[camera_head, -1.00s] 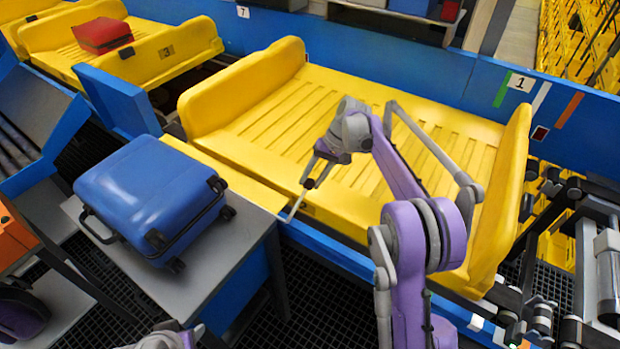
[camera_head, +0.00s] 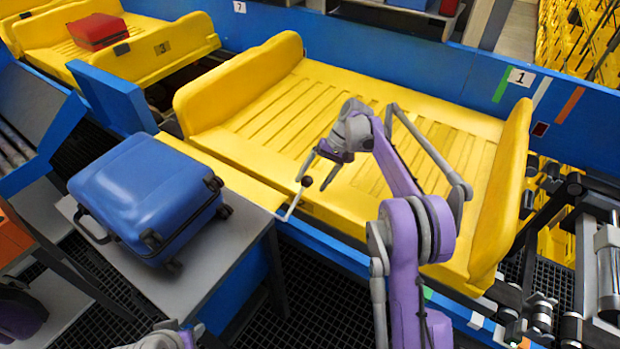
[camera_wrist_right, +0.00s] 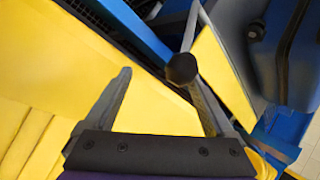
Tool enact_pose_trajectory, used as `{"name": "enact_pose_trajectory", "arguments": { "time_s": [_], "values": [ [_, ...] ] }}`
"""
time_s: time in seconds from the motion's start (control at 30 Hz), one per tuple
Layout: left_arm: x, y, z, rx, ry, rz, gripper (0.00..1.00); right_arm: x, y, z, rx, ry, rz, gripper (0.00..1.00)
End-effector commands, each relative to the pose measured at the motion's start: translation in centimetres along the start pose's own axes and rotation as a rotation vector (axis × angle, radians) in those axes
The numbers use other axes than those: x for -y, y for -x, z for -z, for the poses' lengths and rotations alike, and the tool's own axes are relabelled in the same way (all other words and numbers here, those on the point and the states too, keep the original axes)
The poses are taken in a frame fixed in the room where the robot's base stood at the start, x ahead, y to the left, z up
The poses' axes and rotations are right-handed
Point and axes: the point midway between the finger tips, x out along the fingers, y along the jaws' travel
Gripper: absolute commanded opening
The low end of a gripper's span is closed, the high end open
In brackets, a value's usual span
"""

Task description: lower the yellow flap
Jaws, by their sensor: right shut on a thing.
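The yellow flap (camera_head: 225,172) is a flat strip between the grey table and the yellow tray (camera_head: 330,115); it lies roughly level. A pale lever with a black knob (camera_head: 307,181) rises from its near end. My right gripper (camera_head: 316,174) is at the knob, shut on the lever, with its fingers on either side. In the right wrist view the knob (camera_wrist_right: 182,68) shows close to the right finger, and the flap (camera_wrist_right: 220,80) lies beyond it.
A blue suitcase (camera_head: 150,200) lies on the grey table (camera_head: 205,290) beside the flap. A red case (camera_head: 97,33) rests in another yellow tray at the back left. A blue wall (camera_head: 400,65) runs behind the tray. Metal machinery (camera_head: 605,260) stands at the right.

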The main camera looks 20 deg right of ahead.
Motion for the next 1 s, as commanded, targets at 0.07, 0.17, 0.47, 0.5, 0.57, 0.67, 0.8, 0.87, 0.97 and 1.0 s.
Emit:
{"name": "enact_pose_trajectory", "arguments": {
  "time_s": [0.07, 0.17, 0.47, 0.5, 0.57, 0.67, 0.8, 0.87, 0.97, 1.0],
  "values": [
    [0.0, 0.0, 0.0, 0.0, 0.0, 0.0, 0.5, -0.2, 0.2, -0.1, 0.0, -0.002, -0.004, 0.71],
    [0.0, 0.0, 0.0, 0.0, 0.0, 0.0, 0.5, -0.1, 0.2, -0.1, 0.002, -0.001, -0.004, 0.71],
    [0.0, 0.1, 0.1, -0.001, 0.0, 0.0, 0.5, 0.1, 0.3, -0.3, 0.007, 0.001, -0.002, 0.71],
    [0.0, 0.1, 0.1, -0.001, 0.0, 0.0, 0.5, 0.1, 0.5, -0.3, 0.006, 0.001, -0.002, 0.71],
    [0.0, 0.1, 0.1, -0.001, 0.0, 0.0, 0.5, 0.1, 1.0, -0.2, 0.006, 0.001, -0.002, 0.71],
    [0.0, 0.2, 0.2, -0.002, 0.0, 0.0, 0.5, 0.1, 2.5, -0.2, 0.004, -0.001, -0.002, 0.71],
    [0.0, 0.5, 0.5, -0.004, 0.0, 0.0, 0.5, 0.1, 5.5, -0.1, 0.003, -0.002, -0.002, 0.71],
    [0.0, 0.7, 0.7, -0.005, 0.0, 0.0, 0.5, 0.1, 6.8, 0.0, 0.002, -0.001, -0.002, 0.71],
    [0.0, 0.9, 0.9, -0.008, 0.0, 0.0, 0.5, 0.1, 8.6, 0.1, 0.001, -0.002, -0.001, 0.71],
    [0.0, 1.1, 1.1, -0.009, 0.0, 0.0, 0.5, 0.2, 9.2, 0.1, 0.001, -0.002, -0.001, 0.71]
  ]
}}
